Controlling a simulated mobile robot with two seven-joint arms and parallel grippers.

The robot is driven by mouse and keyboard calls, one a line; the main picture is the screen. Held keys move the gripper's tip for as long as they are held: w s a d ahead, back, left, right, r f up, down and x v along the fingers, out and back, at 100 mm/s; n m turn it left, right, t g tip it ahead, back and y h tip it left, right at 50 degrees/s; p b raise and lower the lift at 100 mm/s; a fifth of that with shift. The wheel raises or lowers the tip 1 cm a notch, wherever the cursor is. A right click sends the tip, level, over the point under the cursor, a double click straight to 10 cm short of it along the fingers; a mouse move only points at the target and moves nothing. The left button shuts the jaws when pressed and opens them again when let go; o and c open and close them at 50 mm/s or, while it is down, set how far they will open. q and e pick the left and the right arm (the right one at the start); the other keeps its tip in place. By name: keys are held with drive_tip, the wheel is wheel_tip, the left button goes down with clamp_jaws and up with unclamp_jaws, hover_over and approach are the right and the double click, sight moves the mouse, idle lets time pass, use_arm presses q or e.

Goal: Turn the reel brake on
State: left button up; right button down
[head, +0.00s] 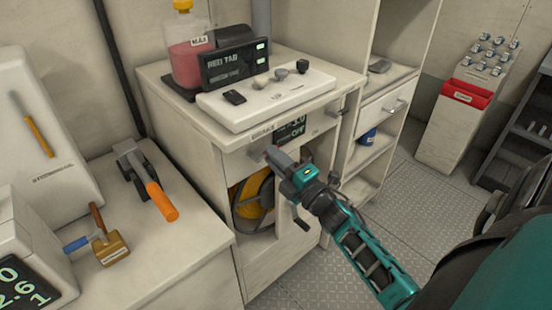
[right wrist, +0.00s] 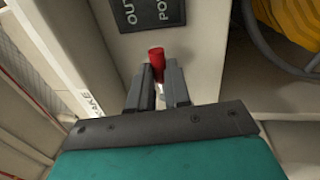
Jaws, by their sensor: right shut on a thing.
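The reel (head: 255,197), wound with something yellow, sits inside an opening in the front of the cabinet. A piece of it also shows at the top right of the right wrist view (right wrist: 295,25). My right gripper (head: 272,155) is at the cabinet front, just above the reel opening. In the right wrist view, its fingers (right wrist: 157,78) are closed around a small red-tipped lever (right wrist: 156,56), whose red end sticks out past the fingertips. A pale strip (right wrist: 92,103) with letters ending in "AKE" lies left of the fingers. My left gripper is not in view.
A dark sign (head: 290,130) is on the cabinet front above the reel. A white board (head: 265,98) and a dark display (head: 234,63) stand on the cabinet top. An orange-handled tool (head: 147,180) lies on the left counter. The floor (head: 385,215) at right is clear.

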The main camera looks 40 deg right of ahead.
drive_tip(key=c, duration=1.1)
unclamp_jaws()
drive_tip(key=v, duration=1.3)
drive_tip(key=shift+b, duration=0.4)
drive_tip(key=shift+a, duration=0.1)
drive_tip(key=s+a+f+m+g+p, duration=0.1)
drive_tip(key=a+f+m+g, duration=0.2)
drive_tip(key=a+m, duration=0.2)
drive_tip(key=s+a+f+m+g+p, duration=0.1)
drive_tip(key=s+a+f+m+g, duration=0.1)
drive_tip(key=a+m, duration=0.4)
drive_tip(key=s+a+f+m+g+p, duration=0.1)
drive_tip(key=a+f+m+g, duration=0.3)
drive_tip(key=a+f+m, duration=0.1)
drive_tip(key=shift+s+a+f+m, duration=0.3)
drive_tip(key=shift+a+f, duration=0.25)
drive_tip(key=shift+f, duration=0.15)
